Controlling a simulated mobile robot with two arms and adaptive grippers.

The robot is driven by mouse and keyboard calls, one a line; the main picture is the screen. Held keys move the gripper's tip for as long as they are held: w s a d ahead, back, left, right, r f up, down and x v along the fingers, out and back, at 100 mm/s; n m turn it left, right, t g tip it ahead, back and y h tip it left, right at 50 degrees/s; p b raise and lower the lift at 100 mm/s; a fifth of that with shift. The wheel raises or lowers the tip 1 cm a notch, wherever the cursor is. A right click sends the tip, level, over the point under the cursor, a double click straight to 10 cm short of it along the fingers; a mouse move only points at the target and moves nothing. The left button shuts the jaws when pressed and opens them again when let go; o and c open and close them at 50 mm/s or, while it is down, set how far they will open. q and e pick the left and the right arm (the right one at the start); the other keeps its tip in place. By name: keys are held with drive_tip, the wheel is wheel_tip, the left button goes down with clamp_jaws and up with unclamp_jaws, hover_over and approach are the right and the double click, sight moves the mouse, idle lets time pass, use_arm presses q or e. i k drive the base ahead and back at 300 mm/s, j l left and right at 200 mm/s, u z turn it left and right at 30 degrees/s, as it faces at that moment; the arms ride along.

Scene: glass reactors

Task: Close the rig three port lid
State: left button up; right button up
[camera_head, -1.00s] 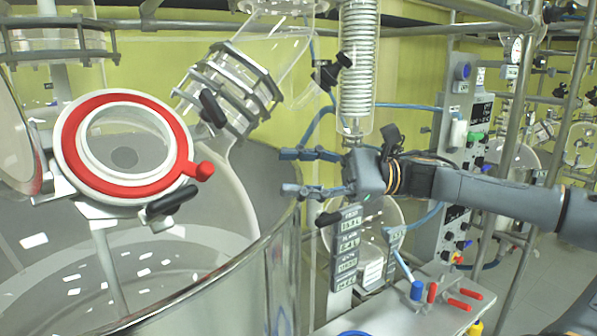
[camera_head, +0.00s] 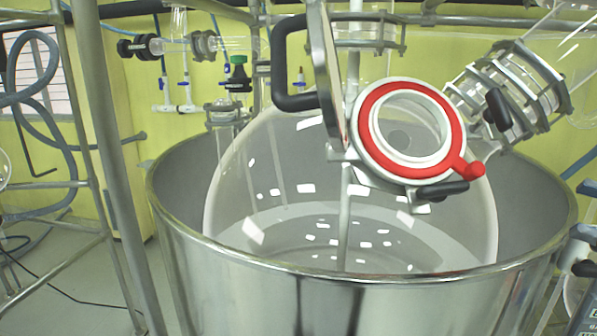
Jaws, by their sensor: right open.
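The port (camera_head: 408,133) on the glass vessel has a red ring with a red knob at its lower right. Its opening is uncovered. The lid (camera_head: 325,80) stands open to the left of the port, seen nearly edge-on, with a black bar handle (camera_head: 282,70) on its left side. A black clamp handle (camera_head: 443,188) sits below the ring. My right gripper (camera_head: 587,210) shows only as fingertips at the right edge, apart from the port and lid. It is open, and most of it is out of frame. My left gripper is not in view.
A large glass vessel (camera_head: 235,190) sits in a wide steel tub (camera_head: 250,280). A clamped glass neck (camera_head: 505,95) rises right of the port. Steel frame poles (camera_head: 118,170) stand at the left. Free floor shows at the lower left.

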sight(316, 20)
drive_tip(key=k, duration=0.85)
